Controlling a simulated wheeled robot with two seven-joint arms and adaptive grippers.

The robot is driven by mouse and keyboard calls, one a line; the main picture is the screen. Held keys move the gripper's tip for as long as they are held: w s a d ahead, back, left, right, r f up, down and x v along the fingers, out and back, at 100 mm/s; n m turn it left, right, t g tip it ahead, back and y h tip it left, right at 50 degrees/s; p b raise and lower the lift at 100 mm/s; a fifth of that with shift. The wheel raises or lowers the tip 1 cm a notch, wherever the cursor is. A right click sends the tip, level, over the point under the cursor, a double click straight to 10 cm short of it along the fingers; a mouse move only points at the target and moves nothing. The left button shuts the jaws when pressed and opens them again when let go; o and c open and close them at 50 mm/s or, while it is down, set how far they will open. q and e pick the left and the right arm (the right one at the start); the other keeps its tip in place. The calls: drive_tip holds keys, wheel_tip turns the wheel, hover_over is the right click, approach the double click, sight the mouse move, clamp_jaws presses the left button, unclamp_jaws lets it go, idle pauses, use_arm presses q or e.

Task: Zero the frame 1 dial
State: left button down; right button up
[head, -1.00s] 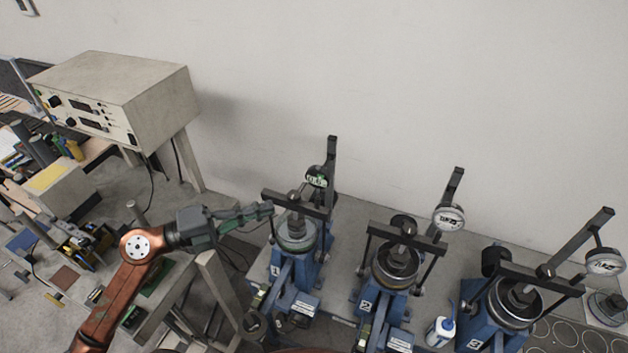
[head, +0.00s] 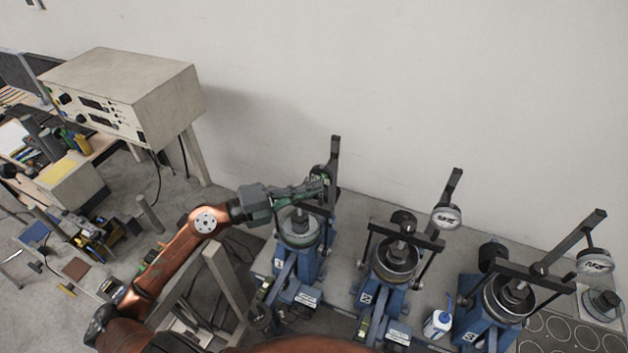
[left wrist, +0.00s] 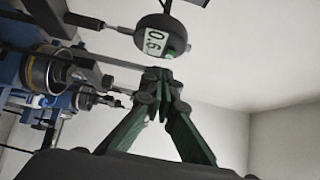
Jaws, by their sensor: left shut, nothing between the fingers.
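Frame 1 (head: 293,262) is the leftmost blue lever frame in the head view, with a black upright post and crossbar. Its dial (left wrist: 154,38) shows in the left wrist view as a round dark gauge with a display that seems to read 0.6 and a green spot at its lower edge. In the head view the dial is mostly hidden behind my left gripper (head: 322,184). In the left wrist view the left gripper (left wrist: 158,78) is shut and empty, its green fingertips just below the dial, near the green spot. I cannot tell whether they touch. My right gripper is not in view.
Frame 2 (head: 388,268) and frame 3 (head: 488,308) stand to the right, each with its own dial. A small white and blue bottle (head: 437,323) stands between them. A beige instrument box (head: 130,95) is at the left. The wall (head: 450,80) behind is bare.

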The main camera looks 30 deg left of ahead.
use_arm(q)
drive_tip(key=shift+w, duration=0.8)
